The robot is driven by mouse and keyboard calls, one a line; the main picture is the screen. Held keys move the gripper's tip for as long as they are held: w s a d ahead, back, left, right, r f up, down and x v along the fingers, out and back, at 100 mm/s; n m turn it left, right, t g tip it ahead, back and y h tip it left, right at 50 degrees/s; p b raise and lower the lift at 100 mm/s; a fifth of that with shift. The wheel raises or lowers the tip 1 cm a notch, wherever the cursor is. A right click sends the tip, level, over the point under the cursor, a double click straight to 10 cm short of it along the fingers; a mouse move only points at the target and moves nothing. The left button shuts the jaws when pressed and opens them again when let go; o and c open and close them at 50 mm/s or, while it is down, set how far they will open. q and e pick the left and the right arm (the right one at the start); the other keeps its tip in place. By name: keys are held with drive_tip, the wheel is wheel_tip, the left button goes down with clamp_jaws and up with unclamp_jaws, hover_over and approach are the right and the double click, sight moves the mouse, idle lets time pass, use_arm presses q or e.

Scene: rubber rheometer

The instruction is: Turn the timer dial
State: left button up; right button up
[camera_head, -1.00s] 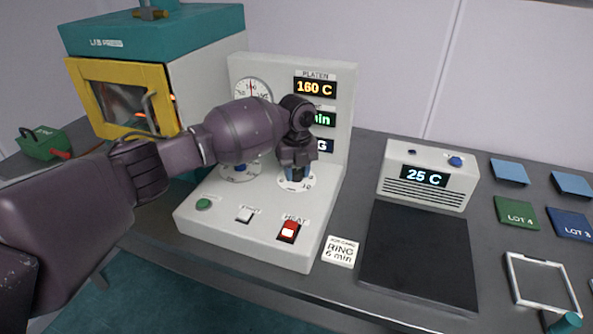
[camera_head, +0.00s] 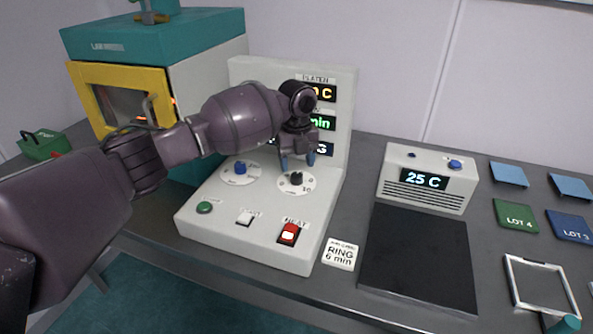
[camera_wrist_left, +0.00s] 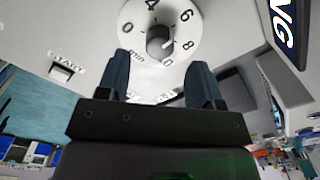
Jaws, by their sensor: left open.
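The timer dial is a black knob (camera_head: 296,178) on a white numbered disc (camera_head: 284,187), on the sloping front of a light grey console. In the left wrist view the knob (camera_wrist_left: 158,40) and its disc (camera_wrist_left: 185,18) show beyond the fingers; its pale mark seems to point near the 8. My left gripper (camera_head: 297,161) is open and empty, its blue fingertips just above and behind the knob in the head view, apparently clear of it. The fingers (camera_wrist_left: 161,63) also show spread in the left wrist view. My right gripper is not in view.
The console also carries a blue-knobbed dial (camera_head: 240,168), a green button (camera_head: 204,207), a START button (camera_head: 244,217) and a red HEAT switch (camera_head: 289,232). A display panel (camera_head: 342,95) stands behind, partly hidden by my arm. A "RING 6 min" card (camera_head: 340,254) lies right.

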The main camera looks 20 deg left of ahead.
sight(296, 175)
use_arm(q)
wheel_tip(296, 175, up, 7)
drive_tip(key=shift+f, duration=0.2)
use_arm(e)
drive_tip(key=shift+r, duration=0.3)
use_arm(q)
drive_tip(key=shift+s+f, duration=0.1)
drive_tip(key=shift+s, duration=0.05)
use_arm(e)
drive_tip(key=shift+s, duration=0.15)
